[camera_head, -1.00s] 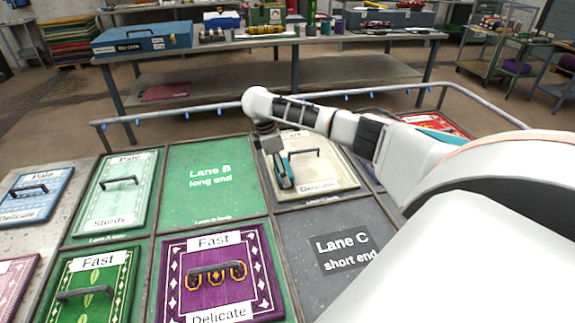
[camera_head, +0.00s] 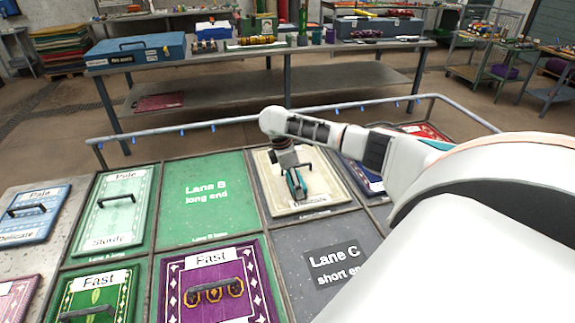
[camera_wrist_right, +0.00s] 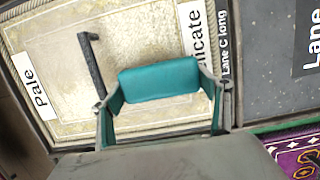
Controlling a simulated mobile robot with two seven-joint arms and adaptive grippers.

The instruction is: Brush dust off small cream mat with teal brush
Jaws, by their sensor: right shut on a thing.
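The small cream mat (camera_head: 325,188) lies in the Lane C tray right of the green Lane B panel. It carries a dark handle and labels; the wrist view shows "Pale" and a partly hidden "Delicate" on the mat (camera_wrist_right: 140,35). My right gripper (camera_head: 292,172) is over the mat, shut on the teal brush (camera_head: 297,186). The brush's teal block (camera_wrist_right: 160,80) sits between the fingers in the wrist view, beside the mat's handle (camera_wrist_right: 92,65). The bristles are hidden, so I cannot tell whether they touch the mat. The mat looks speckled. My left gripper is out of view.
The purple mat (camera_head: 213,258) with a raised handle lies at the near left of the cream mat. The grey Lane C short end (camera_head: 300,240) and green Lane B long end (camera_head: 205,218) are bare. A metal rail (camera_head: 215,127) runs behind the mats.

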